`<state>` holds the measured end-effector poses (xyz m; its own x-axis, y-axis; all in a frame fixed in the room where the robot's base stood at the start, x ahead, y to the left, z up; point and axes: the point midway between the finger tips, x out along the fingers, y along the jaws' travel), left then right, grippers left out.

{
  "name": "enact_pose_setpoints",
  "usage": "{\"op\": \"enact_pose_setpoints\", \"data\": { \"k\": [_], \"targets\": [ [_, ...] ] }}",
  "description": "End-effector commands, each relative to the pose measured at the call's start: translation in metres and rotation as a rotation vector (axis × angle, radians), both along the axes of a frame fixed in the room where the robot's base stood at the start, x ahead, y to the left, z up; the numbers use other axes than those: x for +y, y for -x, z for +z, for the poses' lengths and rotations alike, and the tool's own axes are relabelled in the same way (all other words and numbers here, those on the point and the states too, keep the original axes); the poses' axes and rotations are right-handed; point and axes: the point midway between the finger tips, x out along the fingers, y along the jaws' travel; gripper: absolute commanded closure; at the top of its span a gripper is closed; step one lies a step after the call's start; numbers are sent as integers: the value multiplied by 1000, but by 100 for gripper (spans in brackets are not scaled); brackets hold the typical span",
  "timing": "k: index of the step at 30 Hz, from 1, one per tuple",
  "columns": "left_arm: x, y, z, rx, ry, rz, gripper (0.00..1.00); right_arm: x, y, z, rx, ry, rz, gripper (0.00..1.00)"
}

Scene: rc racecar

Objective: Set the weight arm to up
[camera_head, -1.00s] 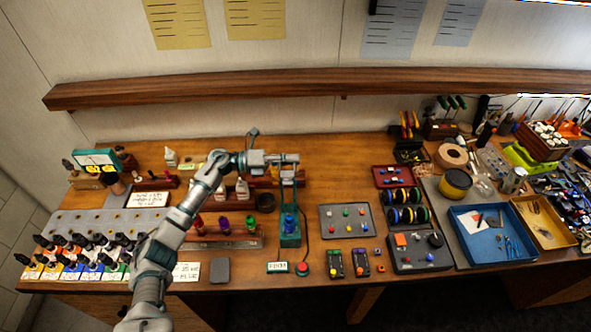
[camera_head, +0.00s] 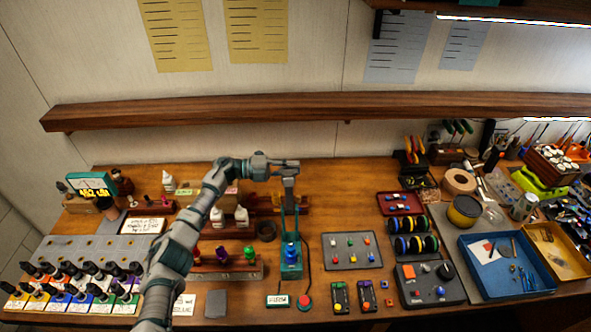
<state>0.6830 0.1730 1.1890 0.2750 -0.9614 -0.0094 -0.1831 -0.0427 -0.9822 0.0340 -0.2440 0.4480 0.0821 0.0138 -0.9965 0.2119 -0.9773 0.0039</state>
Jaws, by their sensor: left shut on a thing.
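The teal stand (camera_head: 291,270) with a blue part (camera_head: 291,251) on it stands upright near the front middle of the bench. My left gripper (camera_head: 288,180) is above and behind the stand, its arm coming in from the lower left. It is shut on a small part at the top of the stand, which appears to be the weight arm. The fingers hide most of that part, so its exact angle is hard to tell. My right gripper is out of view.
Coloured bottles in a rack (camera_head: 222,271) stand left of the stand. A red button (camera_head: 304,303) lies in front, and a grey tray (camera_head: 352,252) is to the right. A wooden shelf (camera_head: 330,107) runs along the wall behind.

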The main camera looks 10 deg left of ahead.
Motion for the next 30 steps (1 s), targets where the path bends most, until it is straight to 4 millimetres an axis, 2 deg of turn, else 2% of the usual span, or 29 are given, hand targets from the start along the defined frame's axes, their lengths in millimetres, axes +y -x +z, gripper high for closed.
{"op": "enact_pose_setpoints", "data": {
  "k": [1,17,18,21,30],
  "targets": [
    [5,-1,-2,2,-1,9,100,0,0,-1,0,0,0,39],
    [6,-4,-6,4,-3,12,100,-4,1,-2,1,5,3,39],
    [6,-4,-6,4,-3,12,86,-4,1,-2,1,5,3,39],
    [5,-4,-6,4,-3,11,63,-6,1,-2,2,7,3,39],
    [-2,-3,-4,1,-7,4,63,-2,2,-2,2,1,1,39]
  ]
}}
